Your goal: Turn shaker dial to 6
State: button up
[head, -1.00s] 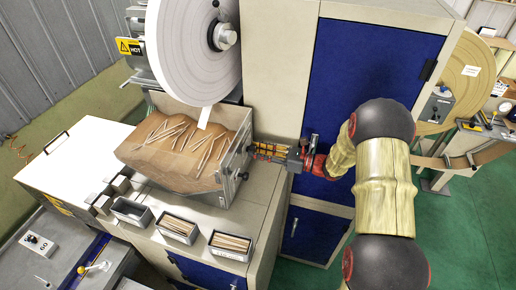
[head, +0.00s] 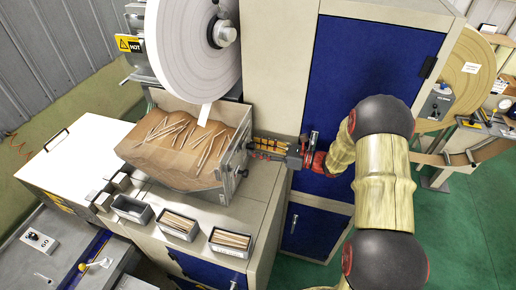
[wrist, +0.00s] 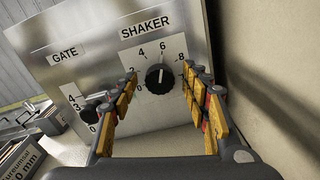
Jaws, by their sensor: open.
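The shaker dial (wrist: 159,77) is a round black knob with a white line on a white scale plate, on a grey metal panel under the label SHAKER. Its white line points roughly up, near the 6 on the scale; the exact reading is hard to tell. My gripper (wrist: 164,88) is open, with its yellow-padded fingers on the left and right of the dial and a gap on both sides. In the head view my gripper (head: 266,149) is at the right side of the stick tray's panel; the dial is hidden there.
A smaller gate dial (wrist: 88,116) is to the left on the same panel. A beige wall (wrist: 270,70) stands close on the right of my fingers. The stick tray (head: 243,150), a paper roll (head: 190,50) and small bins (head: 178,228) are left of my arm.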

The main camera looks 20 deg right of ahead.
jog(key=v, duration=1.2)
dwell(0.4)
jog(key=s+a+f+n+g+h+b, duration=0.1)
jog(key=s+a+f+n+g+h, duration=0.25)
jog(key=s+f+n+g, duration=0.6)
jog(key=s+a+r+n+h+b, duration=0.1)
jog(key=s+r+n+h+b, duration=0.2)
jog(key=s+n+h+b, duration=1.05)
jog(key=s+a+r+n+t+y+b, duration=0.2)
jog(key=s+a+r+n+t+b, duration=0.1)
jog(key=s+a+n+t+b, duration=0.1)
jog(key=shift+s+a+n+t+b, duration=0.15)
jog(key=shift+a+n+t+b, duration=0.15)
jog(key=shift+a+t+b, duration=0.45)
